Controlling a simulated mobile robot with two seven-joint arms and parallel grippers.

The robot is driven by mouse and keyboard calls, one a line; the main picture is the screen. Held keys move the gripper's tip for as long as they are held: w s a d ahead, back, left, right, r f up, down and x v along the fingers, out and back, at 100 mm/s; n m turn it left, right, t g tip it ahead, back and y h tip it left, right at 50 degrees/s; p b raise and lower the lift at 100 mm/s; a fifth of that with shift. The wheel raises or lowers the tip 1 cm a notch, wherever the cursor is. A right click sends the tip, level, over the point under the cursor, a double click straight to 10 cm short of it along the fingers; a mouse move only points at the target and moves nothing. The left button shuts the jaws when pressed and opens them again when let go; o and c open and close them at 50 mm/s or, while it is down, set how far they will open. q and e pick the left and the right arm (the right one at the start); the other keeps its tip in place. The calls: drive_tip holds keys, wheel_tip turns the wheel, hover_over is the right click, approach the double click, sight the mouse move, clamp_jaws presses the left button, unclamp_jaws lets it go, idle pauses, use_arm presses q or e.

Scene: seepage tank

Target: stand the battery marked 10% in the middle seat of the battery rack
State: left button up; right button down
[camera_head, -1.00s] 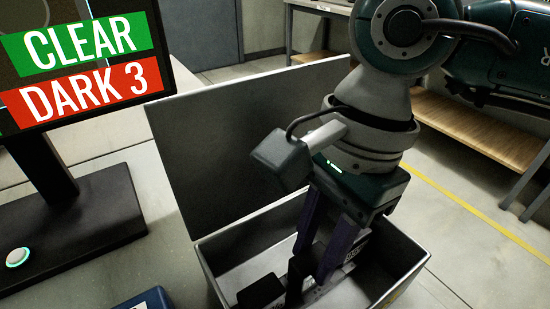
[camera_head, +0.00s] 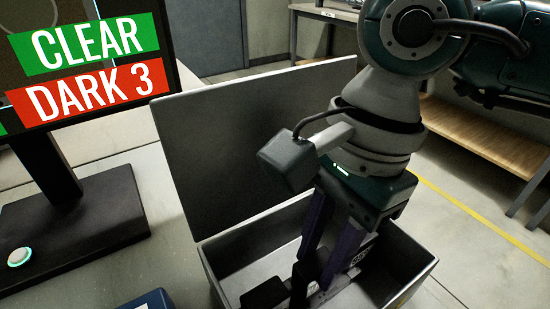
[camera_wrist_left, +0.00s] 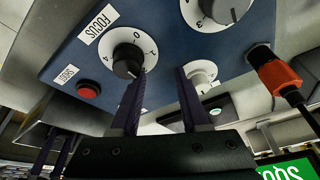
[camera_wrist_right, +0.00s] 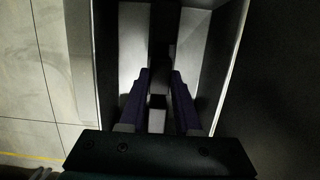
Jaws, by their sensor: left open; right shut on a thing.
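My right gripper (camera_head: 318,282) reaches down into an open grey metal box (camera_head: 222,257) in the head view. It is shut on a dark block, which looks like a battery, between its purple fingers. In the right wrist view a dark block (camera_wrist_right: 157,102) shows between these fingers. A small white label (camera_head: 361,255) shows partly behind a finger, and I cannot read a percentage on it. Another dark block (camera_head: 264,293) is in the box to the left of the fingers. My left gripper (camera_wrist_left: 161,75) is open and empty in front of a blue panel. I cannot make out the battery rack.
The box lid (camera_head: 245,150) stands raised behind the box. A monitor (camera_head: 90,65) reads CLEAR and DARK 3, on a black stand (camera_head: 75,225). The blue panel (camera_wrist_left: 165,50) carries knobs and a red button (camera_wrist_left: 88,90). A blue object (camera_head: 150,300) lies at the lower edge.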

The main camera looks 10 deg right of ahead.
use_arm(q)
drive_tip(key=shift+f, duration=0.25)
use_arm(e)
drive_tip(key=shift+s+f, duration=0.1)
drive_tip(key=shift+f, duration=0.25)
drive_tip(key=c, duration=0.5)
unclamp_jaws()
drive_tip(key=shift+c, duration=0.2)
drive_tip(key=shift+r, duration=0.1)
